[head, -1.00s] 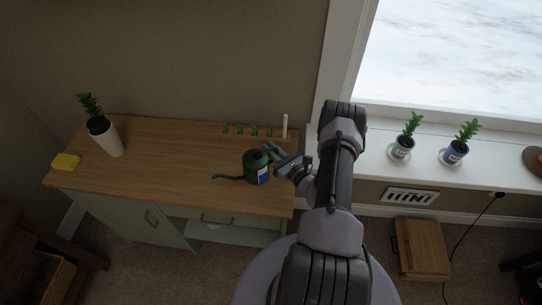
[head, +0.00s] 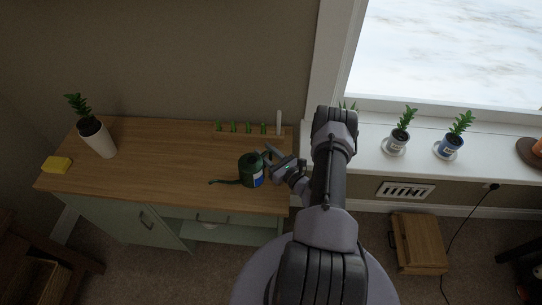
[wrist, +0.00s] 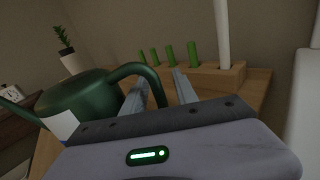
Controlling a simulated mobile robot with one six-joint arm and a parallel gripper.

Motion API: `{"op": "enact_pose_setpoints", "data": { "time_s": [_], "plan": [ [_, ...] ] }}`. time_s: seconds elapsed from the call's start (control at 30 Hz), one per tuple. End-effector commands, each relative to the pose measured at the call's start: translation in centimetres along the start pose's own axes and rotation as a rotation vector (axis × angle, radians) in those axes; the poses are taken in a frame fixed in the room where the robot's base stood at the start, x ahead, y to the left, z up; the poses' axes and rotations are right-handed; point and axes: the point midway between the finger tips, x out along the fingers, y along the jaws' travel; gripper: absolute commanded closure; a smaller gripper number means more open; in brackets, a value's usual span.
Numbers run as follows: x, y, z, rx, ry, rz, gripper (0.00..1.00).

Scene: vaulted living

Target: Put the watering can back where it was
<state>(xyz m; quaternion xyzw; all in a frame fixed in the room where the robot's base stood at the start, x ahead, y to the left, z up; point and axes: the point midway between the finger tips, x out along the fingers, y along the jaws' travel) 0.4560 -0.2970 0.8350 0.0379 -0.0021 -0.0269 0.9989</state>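The dark green watering can (head: 251,170), with a label on its side, stands upright at the right part of the wooden counter (head: 160,160), its spout pointing left. In the wrist view the can (wrist: 85,97) is at the left, its handle arching right toward my fingers. My gripper (head: 268,154) is at the handle side of the can. In the wrist view my gripper (wrist: 163,78) has its fingers apart; the handle comes down between them, with a gap to the right finger. The handle's lower end is hidden.
A wooden rack (head: 243,134) with green pegs and a white post stands behind the can. A white-potted plant (head: 97,139) and a yellow block (head: 57,165) are at the counter's left. Potted plants stand on the windowsill (head: 420,160). The counter's left middle is clear.

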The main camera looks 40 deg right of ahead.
Motion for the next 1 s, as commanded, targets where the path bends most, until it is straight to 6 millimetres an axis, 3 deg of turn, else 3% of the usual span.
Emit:
{"op": "enact_pose_setpoints", "data": {
  "time_s": [0.5,0.67,1.0],
  "plan": [
    [-10.8,-0.1,0.1,0.002,0.001,-0.004,0.65],
    [-11.9,0.0,0.1,0.001,0.0,-0.001,0.65],
    [-12.0,0.0,0.1,0.0,0.0,0.0,0.65]
  ]
}}
